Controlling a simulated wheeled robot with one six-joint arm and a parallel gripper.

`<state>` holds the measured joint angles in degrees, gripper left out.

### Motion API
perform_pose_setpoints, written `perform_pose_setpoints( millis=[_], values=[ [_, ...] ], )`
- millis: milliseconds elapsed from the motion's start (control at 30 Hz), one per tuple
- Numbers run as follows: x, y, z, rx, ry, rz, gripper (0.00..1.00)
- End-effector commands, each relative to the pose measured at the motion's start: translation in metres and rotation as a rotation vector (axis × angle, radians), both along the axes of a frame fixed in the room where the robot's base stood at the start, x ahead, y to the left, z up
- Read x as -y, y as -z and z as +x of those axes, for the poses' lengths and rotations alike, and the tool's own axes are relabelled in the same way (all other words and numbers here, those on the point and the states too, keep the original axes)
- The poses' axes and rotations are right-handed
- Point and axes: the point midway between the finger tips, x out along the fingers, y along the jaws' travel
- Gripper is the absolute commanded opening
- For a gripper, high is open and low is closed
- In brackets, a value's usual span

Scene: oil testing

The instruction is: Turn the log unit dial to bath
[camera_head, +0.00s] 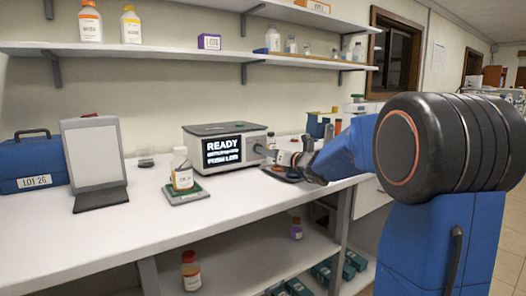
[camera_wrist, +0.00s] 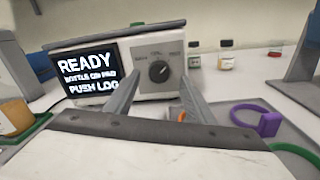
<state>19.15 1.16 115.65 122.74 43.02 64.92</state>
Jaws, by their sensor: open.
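The log unit (camera_head: 217,152) is a pale box with a dark top and a black screen with white text starting "READY". It also shows in the wrist view (camera_wrist: 143,92). Its round dark dial (camera_wrist: 159,71) is on the front panel, right of the screen, with small labels around it too blurred to read surely. My gripper (camera_wrist: 160,92) is open and empty, its two fingers pointing toward the panel on either side of the dial in the picture. The fingertips look short of the dial. In the head view my gripper (camera_head: 279,157) hides the dial.
A labelled bottle (camera_head: 182,169) stands on a green-edged pad (camera_head: 186,193) left of the unit. A grey tablet stand (camera_head: 94,158) and blue case (camera_head: 28,165) are farther left. A purple clip and ring (camera_wrist: 268,123) lie right of my gripper.

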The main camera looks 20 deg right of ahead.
Motion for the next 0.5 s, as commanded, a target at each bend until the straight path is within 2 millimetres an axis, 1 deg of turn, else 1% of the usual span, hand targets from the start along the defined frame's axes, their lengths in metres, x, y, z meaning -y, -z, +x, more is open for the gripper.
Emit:
perform_pose_setpoints(
  millis=[33,200,333,500],
  values=[
    [-0.003,0.001,0.009,-0.001,-0.002,0.001,0.5],
    [-0.009,0.001,0.03,-0.001,-0.001,0.0,0.5],
    [-0.011,0.0,0.039,0.001,0.0,0.0,0.5],
    [-0.012,0.0,0.044,0.001,0.0,0.0,0.5]
  ],
)
